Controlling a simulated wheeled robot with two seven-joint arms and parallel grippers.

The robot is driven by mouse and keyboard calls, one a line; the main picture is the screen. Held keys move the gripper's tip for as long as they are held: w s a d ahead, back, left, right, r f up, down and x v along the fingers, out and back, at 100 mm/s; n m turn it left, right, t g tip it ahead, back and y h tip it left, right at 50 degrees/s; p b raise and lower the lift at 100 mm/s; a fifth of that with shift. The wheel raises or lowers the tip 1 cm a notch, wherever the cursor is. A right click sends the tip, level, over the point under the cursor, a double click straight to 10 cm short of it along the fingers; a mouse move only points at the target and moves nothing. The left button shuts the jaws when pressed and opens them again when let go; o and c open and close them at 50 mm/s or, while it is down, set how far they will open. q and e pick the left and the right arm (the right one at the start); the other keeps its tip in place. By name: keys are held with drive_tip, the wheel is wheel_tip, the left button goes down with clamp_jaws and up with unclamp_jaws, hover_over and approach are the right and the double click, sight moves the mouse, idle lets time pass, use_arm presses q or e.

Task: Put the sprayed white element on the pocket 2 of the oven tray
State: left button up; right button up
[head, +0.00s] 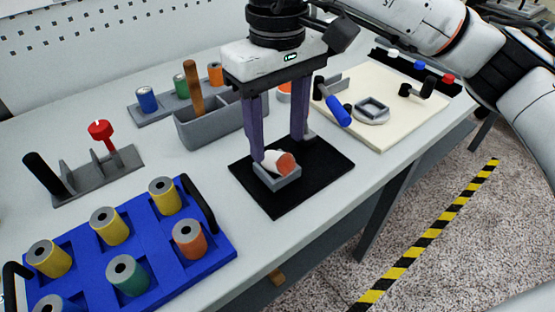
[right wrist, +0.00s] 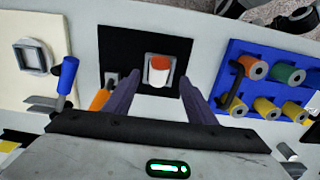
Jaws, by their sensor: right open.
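The white element (head: 276,160) has an orange-red end and lies in a small grey cradle (head: 283,182) on a black mat (head: 325,163). It also shows in the right wrist view (right wrist: 159,73). My right gripper (head: 278,146) is open, with its two purple fingers pointing down over the cradle. The blue tray (head: 222,248) with black handles is at front left and holds yellow, green, orange and blue spindles. I cannot tell which pocket is number 2. My left gripper is out of view.
Behind the mat are a grey bin (head: 205,126) with a brown stick and a rack (head: 160,111) of coloured spindles. A cream board (head: 400,125) with a blue-handled tool is at right. A grey stand (head: 93,172) is at left. Bare table separates tray and mat.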

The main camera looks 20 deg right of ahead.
sight(281, 154)
drive_tip(key=f, duration=0.4)
drive_tip(key=shift+s+d+f, duration=0.15)
drive_tip(key=shift+s+d, duration=0.05)
drive_tip(key=shift+s, duration=0.05)
drive_tip(key=c, duration=1.2)
drive_tip(key=shift+c, duration=0.2)
